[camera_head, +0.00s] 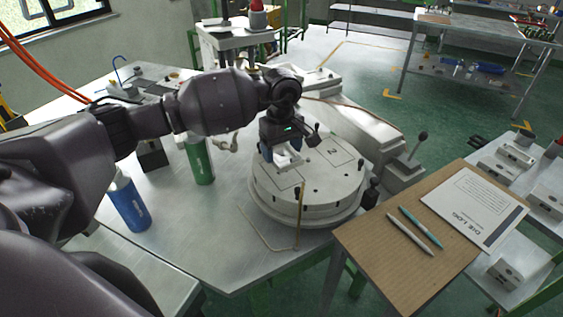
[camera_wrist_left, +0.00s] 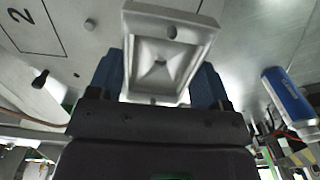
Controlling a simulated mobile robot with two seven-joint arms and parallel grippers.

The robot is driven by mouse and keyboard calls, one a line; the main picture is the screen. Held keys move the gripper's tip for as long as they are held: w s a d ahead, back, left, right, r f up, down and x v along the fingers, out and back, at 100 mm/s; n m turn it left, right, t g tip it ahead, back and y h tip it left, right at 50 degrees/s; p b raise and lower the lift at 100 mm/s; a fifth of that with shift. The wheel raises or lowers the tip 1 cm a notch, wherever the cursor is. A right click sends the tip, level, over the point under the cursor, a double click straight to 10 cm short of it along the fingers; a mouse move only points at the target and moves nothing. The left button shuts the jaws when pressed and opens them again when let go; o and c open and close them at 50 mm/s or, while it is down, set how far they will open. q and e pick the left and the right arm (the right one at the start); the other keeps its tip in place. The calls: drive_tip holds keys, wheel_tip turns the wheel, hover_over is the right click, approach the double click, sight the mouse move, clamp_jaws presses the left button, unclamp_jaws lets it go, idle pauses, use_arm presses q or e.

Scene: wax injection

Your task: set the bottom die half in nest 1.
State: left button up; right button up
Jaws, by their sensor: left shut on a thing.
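My left gripper (camera_head: 283,157) is over the near-left part of the round pale turntable (camera_head: 310,211). It is shut on a light grey die half (camera_wrist_left: 163,58), which shows a square recessed cavity in the left wrist view between the blue fingers. In the head view the die half is mostly hidden by the gripper. An outlined nest area (camera_head: 288,180) lies just below the gripper; its number is not readable. A second outlined nest (camera_head: 334,152) is marked 2 and is empty. I cannot tell whether the die half touches the turntable. My right gripper is not in view.
A thin brass rod (camera_head: 299,215) stands at the turntable's near edge. A green bottle (camera_head: 199,160) and a blue bottle (camera_head: 128,202) stand left. A black-knobbed lever (camera_head: 421,137) is right. A brown board (camera_head: 380,265) holds pens and a die log (camera_head: 475,208).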

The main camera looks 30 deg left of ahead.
use_arm(q)
drive_tip(key=shift+f, duration=0.75)
wheel_tip(320, 180, down, 3)
drive_tip(key=shift+f, duration=0.25)
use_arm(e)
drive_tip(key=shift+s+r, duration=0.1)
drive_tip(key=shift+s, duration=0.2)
use_arm(q)
drive_tip(key=shift+f, duration=0.1)
drive_tip(key=o, duration=1)
drive_tip(key=shift+o, duration=0.2)
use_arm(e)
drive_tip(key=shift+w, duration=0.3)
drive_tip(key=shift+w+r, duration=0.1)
